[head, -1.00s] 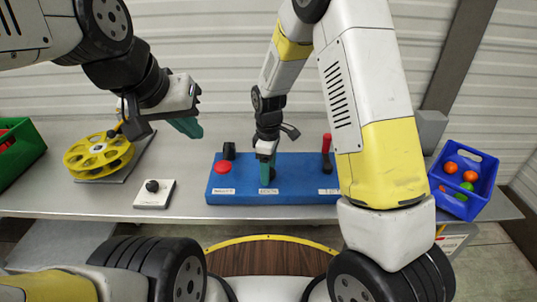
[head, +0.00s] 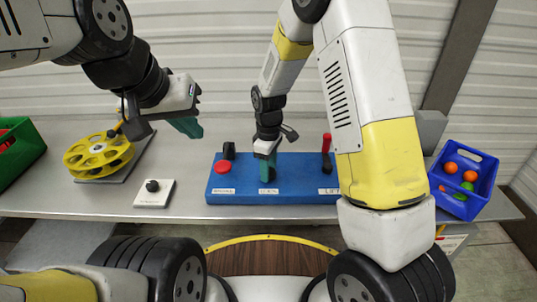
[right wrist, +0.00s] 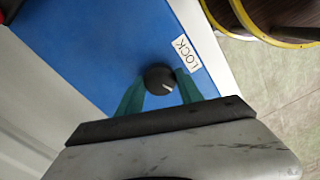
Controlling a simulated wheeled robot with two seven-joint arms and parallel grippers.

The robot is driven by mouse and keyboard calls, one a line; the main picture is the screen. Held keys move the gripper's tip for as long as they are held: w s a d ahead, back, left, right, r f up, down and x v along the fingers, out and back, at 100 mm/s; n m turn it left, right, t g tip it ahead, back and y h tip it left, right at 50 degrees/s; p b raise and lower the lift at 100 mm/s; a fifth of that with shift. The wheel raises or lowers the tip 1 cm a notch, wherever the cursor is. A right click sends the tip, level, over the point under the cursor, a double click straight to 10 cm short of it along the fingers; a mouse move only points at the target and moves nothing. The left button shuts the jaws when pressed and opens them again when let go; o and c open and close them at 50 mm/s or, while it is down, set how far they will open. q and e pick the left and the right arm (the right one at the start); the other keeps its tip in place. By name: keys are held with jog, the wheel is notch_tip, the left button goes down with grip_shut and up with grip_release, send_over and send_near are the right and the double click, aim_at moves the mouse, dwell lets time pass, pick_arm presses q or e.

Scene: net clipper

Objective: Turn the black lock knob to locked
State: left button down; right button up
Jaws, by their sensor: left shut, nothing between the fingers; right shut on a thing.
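The black lock knob (right wrist: 160,78) sits on the blue panel (head: 303,172) beside a white label reading LOCK (right wrist: 186,53). It has a pale pointer line on its top. My right gripper (head: 267,170) reaches down to the middle of the panel. In the right wrist view its green fingers (right wrist: 160,90) are shut on the knob, one on either side. The knob is mostly hidden by the fingers in the head view. My left gripper (head: 190,128) is shut and empty, above the table left of the panel.
The panel also carries a red button (head: 222,167), a black part (head: 229,150) behind it and a red-handled lever (head: 326,148). A white box with a black knob (head: 153,187), a yellow reel (head: 98,155), a green crate (head: 22,160) and a blue bin of balls (head: 484,191) stand around.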

jog(key=m, duration=1.1)
jog(key=shift+m, duration=0.4)
jog(key=m, duration=0.5)
jog(key=shift+r, duration=0.1)
jog(key=m, duration=0.5)
jog(key=shift+m, duration=0.4)
jog(key=o, duration=1.4)
